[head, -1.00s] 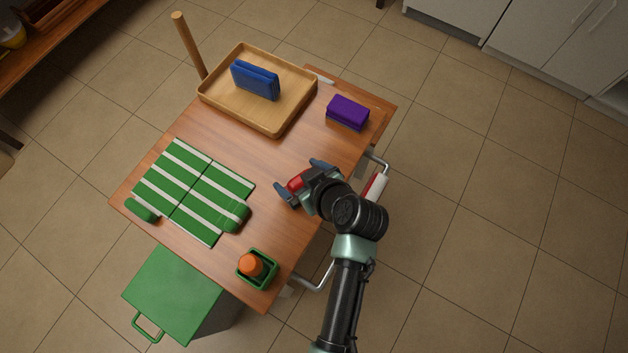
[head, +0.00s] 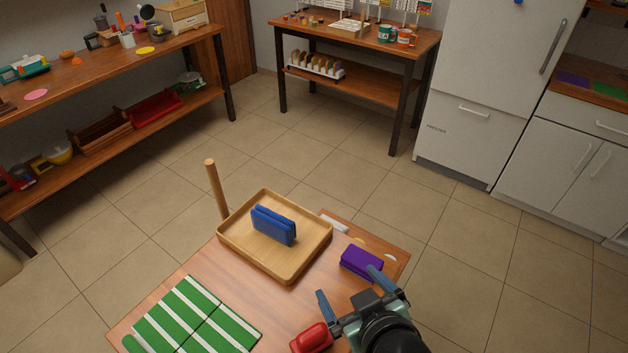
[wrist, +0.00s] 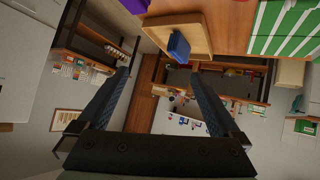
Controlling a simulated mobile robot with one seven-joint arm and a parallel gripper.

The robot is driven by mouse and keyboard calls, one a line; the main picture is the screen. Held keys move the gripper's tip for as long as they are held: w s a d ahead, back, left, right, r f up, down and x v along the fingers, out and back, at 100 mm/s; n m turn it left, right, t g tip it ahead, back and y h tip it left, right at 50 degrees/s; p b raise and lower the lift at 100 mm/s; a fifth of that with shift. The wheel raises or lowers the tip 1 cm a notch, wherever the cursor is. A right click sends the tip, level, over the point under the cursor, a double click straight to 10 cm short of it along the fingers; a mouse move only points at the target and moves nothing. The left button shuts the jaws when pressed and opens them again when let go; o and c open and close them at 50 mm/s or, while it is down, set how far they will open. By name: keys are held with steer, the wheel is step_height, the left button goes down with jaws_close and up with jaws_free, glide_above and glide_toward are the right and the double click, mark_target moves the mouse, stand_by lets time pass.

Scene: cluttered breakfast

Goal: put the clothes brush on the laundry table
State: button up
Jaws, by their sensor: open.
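I cannot tell for sure which thing is the clothes brush or which table is the laundry table. A red object (head: 312,338) with a rounded handle lies on the near wooden table (head: 240,290), just left of my gripper. A purple block (head: 361,262) lies near that table's right edge, just beyond my fingertips. A blue upright object (head: 273,225) stands in a wooden tray (head: 300,272); it also shows in the wrist view (wrist: 179,46). My gripper (head: 347,282) is open and empty above the table's right part. In the wrist view its fingers (wrist: 160,76) are apart with nothing between them.
Green-and-white striped cloths (head: 195,318) cover the table's left. A wooden post (head: 216,188) rises behind the tray. A farther table (head: 350,37) bears mugs, with a rack on its lower shelf. A long shelf unit (head: 180,42) stands left, a fridge (head: 480,80) right. Tiled floor between is clear.

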steer(key=w+a+r+m+t+h, duration=0.1)
steer(key=w+r+t, duration=0.3)
steer(key=r, duration=0.9)
steer(key=w+r+m+t+h, duration=0.1)
steer(key=w+r+t, duration=0.25)
steer(key=r, duration=1.05)
steer(key=s+a+r+m+t, duration=0.1)
steer(key=s+r+t, duration=0.3)
steer(key=r, duration=0.8)
steer(key=s+a+r+m+t, duration=0.2)
steer(key=s+a+r+t, duration=0.2)
steer(key=r, duration=0.9)
steer(key=s+t, duration=0.1)
steer(key=s, duration=0.2)
steer(key=shift+a+h, duration=0.15)
steer(key=shift+h, duration=0.15)
steer(key=shift+f+t, duration=0.1)
steer(key=shift+t, duration=0.15)
